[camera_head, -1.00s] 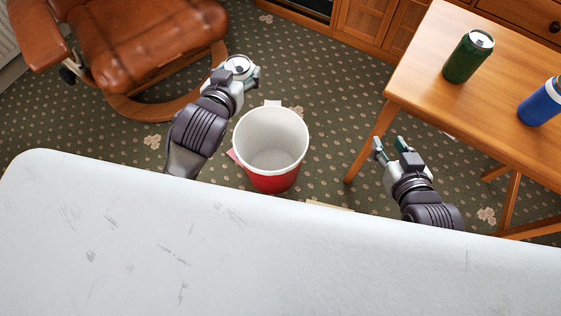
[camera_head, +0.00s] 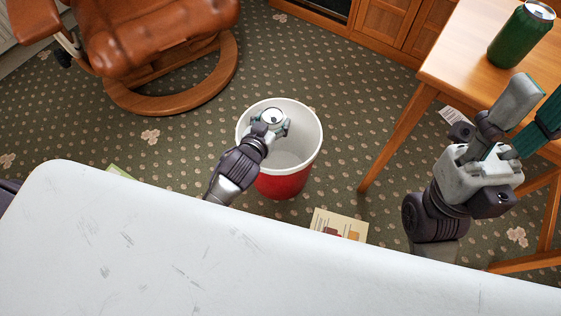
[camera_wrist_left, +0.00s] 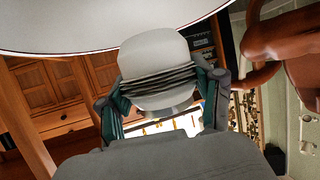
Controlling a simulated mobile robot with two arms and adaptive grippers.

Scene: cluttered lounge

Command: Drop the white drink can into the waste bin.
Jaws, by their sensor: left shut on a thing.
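The white drink can (camera_head: 272,115) is held in my left gripper (camera_head: 270,124), with its silver top facing up in the head view. The left fingers are closed around its sides; in the left wrist view the can's pale body (camera_wrist_left: 158,58) sits between the two fingers (camera_wrist_left: 162,98). The waste bin (camera_head: 283,186), red outside and white inside, stands on the floor. The can and left gripper overlap its opening in the head view; I cannot tell whether the can is above or below the rim. My right gripper (camera_head: 528,112) is raised at the right, open and empty.
A wooden table (camera_head: 462,62) with a green can (camera_head: 521,35) stands at the right. A brown leather chair (camera_head: 160,30) is at the upper left. A book or leaflet (camera_head: 339,223) lies on the patterned carpet near the bin.

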